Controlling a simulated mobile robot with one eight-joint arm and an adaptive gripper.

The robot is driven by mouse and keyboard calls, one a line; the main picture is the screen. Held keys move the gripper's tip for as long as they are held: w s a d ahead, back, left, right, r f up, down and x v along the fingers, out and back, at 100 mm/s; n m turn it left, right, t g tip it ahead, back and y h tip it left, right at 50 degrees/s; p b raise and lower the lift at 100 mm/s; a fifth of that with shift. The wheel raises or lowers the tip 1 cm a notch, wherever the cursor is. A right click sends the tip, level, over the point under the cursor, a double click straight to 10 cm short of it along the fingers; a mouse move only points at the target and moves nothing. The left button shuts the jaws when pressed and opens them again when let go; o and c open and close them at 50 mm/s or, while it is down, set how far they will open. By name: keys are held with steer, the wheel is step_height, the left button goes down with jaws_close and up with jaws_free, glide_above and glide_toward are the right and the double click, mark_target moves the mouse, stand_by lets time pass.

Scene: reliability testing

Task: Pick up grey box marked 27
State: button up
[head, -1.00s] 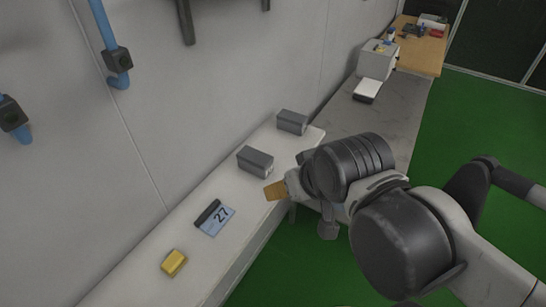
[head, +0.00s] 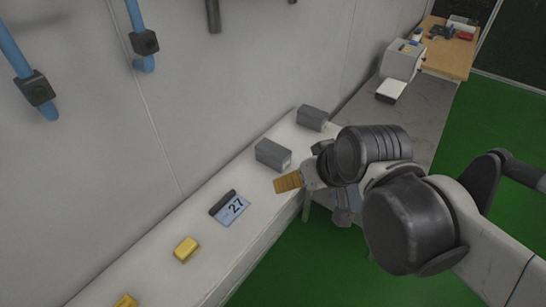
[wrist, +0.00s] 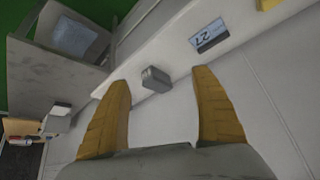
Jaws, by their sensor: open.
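The dark grey box with a light blue face marked 27 (head: 232,210) lies on the white bench in the head view, and it also shows at the top of the wrist view (wrist: 209,36). My gripper (head: 277,185), with yellow fingers, is above the bench's front edge, to the right of the marked box. In the wrist view my gripper (wrist: 162,76) is open and empty. A plain grey box (wrist: 156,79) appears between its fingertips but stands on the bench beyond them. The marked box is outside the fingers, beyond the right one.
Two plain grey boxes, a nearer (head: 273,155) and a farther (head: 312,118), stand along the white bench (head: 190,216). A yellow block (head: 187,249) and another (head: 125,300) lie to the left. Blue pipes (head: 136,15) run down the wall behind. A grey table (head: 420,115) adjoins at the right.

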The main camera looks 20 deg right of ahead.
mark_target(286, 157)
steer(key=w+d+f+n+t+y+b, duration=0.1)
steer(key=w+d+f+n+y+b, duration=0.1)
steer(key=w+f+b, duration=0.1)
steer(key=w+d+f+n+t+y+b, duration=0.1)
steer(key=w+f, duration=0.3)
steer(key=w, duration=0.4)
steer(key=w+d+f+n+t+y+b, duration=0.1)
steer(key=w+d+f+n+y+b, duration=0.2)
steer(key=w+f+y+b, duration=0.1)
steer(key=shift+w+d+f+n+t+b, duration=0.15)
steer(key=shift+w+f+n+t+b, duration=0.2)
steer(key=shift+w, duration=0.4)
steer(key=b+x, duration=0.1)
steer(key=x, duration=0.3)
steer(key=shift+w+a+f, duration=0.1)
steer(key=shift+w+a, duration=0.15)
steer(key=shift+w, duration=0.1)
steer(key=b+x, duration=0.1)
steer(key=x, duration=0.3)
steer(key=b+x, duration=0.1)
steer(key=x, duration=0.1)
steer(key=shift+w+d+r+b, duration=0.15)
steer(key=shift+w+r+b, duration=0.05)
steer(key=shift+r+b, duration=0.1)
steer(key=c, duration=1.5)
